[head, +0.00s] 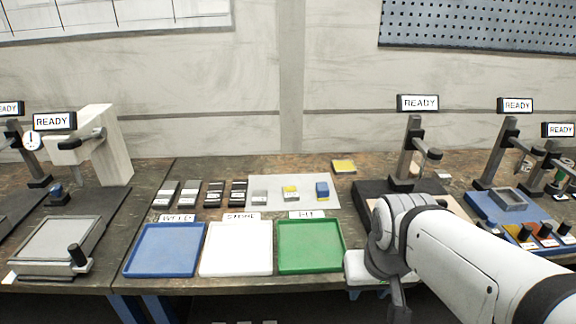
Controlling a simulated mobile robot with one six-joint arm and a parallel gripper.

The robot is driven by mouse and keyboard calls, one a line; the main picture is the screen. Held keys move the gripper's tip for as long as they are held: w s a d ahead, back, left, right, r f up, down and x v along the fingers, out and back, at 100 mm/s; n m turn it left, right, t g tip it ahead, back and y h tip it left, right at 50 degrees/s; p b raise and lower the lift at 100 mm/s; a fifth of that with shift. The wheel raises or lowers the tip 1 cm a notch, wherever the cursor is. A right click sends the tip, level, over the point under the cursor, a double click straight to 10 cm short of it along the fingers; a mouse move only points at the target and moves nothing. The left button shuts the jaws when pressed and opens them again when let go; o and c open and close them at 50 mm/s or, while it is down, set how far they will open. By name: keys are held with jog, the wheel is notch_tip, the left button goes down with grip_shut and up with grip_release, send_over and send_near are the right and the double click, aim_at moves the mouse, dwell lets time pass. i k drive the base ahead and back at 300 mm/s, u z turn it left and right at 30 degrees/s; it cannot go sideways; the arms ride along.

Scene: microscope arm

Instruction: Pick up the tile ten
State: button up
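I cannot tell which piece is tile ten, as no number is readable. Several small dark tiles with pale label areas stand in a row behind the trays, from the leftmost tile (166,194) to the rightmost tile (238,193). On a pale mat (264,202) to their right sit a grey block (260,196), a yellow and grey block (290,193) and a blue block (322,190). My arm reaches in from the lower right. My gripper (398,303) seems to point down at the bottom edge, apart from these pieces; its fingers are not clear.
A blue tray (165,268), a white tray (236,269) and a green tray (311,266) line the front edge. A yellow piece (343,166) lies at the back. Stands with READY signs (417,103) rise at right, and a pale machine (102,145) stands left.

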aim_at(290, 192)
jog(key=i, duration=0.85)
jog(key=u, duration=0.05)
